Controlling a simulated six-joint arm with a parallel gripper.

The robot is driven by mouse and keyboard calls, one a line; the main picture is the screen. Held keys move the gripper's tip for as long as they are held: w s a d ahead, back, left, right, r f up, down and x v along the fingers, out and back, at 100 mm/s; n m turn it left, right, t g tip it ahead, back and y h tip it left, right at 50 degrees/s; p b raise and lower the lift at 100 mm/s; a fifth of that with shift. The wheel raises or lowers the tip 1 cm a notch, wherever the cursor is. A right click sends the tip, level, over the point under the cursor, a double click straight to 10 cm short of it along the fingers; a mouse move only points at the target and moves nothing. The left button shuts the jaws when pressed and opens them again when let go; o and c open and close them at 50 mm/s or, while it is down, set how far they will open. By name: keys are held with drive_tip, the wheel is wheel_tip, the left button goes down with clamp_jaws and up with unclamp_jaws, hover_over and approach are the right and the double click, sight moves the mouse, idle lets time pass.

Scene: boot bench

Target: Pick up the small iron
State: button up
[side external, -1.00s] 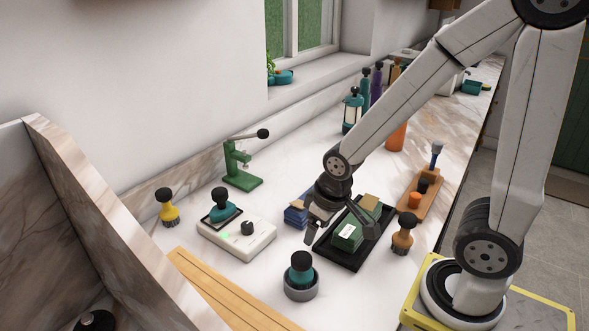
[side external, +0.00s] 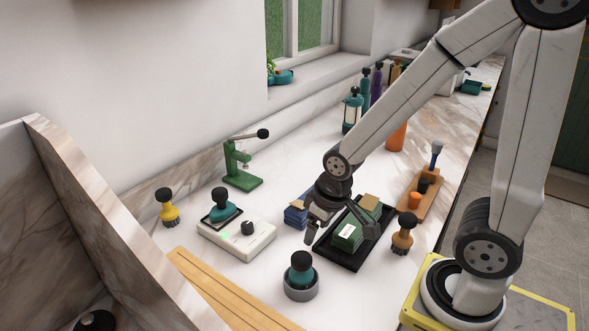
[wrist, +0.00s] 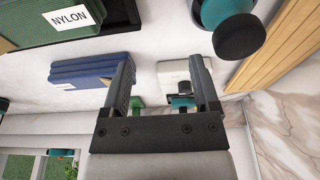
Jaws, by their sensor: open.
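The small iron (side external: 222,208), teal with a black knob, sits on a dark flat plate on top of a white box (side external: 258,241) with a dial and a green light. In the wrist view a bit of its teal body (wrist: 182,101) shows beyond the dial, between my fingers. My gripper (side external: 341,230) is open and empty. It hangs to the right of the iron, over the area of the blue stack and black tray, well apart from the iron. In the wrist view the open fingers (wrist: 162,70) point towards the white box side.
A teal, black-knobbed tool (side external: 301,268) stands in a grey ring in front. Blue blocks (side external: 296,215) and a black tray (side external: 340,255) with green boxes lie under my gripper. A green press (side external: 240,168) and yellow brush (side external: 168,208) stand behind and left of the white box.

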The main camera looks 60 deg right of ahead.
drive_tip(key=shift+o, duration=1.3)
drive_tip(key=shift+w, duration=0.1)
wheel_tip(320, 180, up, 7)
drive_tip(key=n+g, duration=0.2)
drive_tip(key=n, duration=1.1)
hover_over(219, 190)
drive_tip(key=s, duration=0.2)
drive_tip(key=shift+w+d, duration=0.2)
drive_tip(key=shift+d, duration=0.05)
drive_tip(key=shift+w+a+r+n+g, duration=0.1)
drive_tip(key=shift+w+r+n+g, duration=0.1)
drive_tip(key=shift+w+n, duration=0.2)
drive_tip(key=shift+w+a+r+n+g, duration=0.15)
drive_tip(key=shift+w+n, duration=0.15)
drive_tip(key=shift+w, duration=0.15)
drive_tip(key=shift+f, duration=0.1)
drive_tip(key=shift+d+f, duration=0.1)
drive_tip(key=shift+f, duration=1.15)
